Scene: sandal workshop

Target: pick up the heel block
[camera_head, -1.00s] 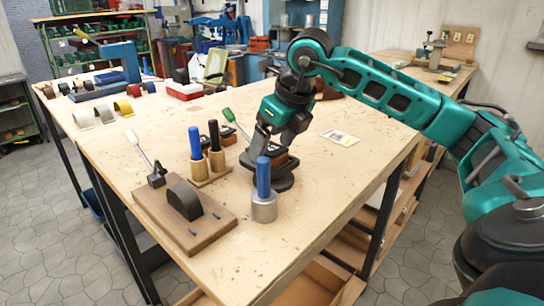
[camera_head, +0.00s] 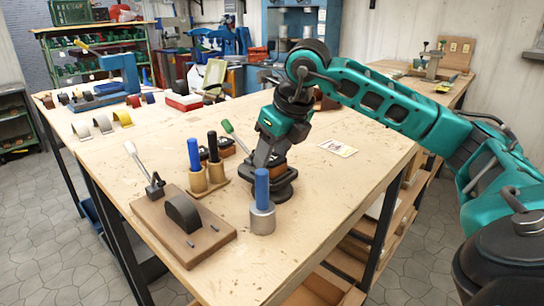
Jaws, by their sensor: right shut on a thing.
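My right gripper (camera_head: 273,186) reaches down to the middle of the workbench and is shut. A brown and black piece, which I take to be the heel block (camera_head: 277,160), shows at its jaws; most of it is hidden by the gripper. I cannot tell whether it touches the bench. The gripper is just behind a metal cylinder with a blue handle (camera_head: 262,205). My left gripper is not in view.
The wooden bench (camera_head: 310,215) has a board with a dark half-round form (camera_head: 183,213) and a lever at front left. A wooden stand (camera_head: 208,181) holds blue- and black-handled tools. A green-handled tool and a white card (camera_head: 337,148) lie nearby. The front right is clear.

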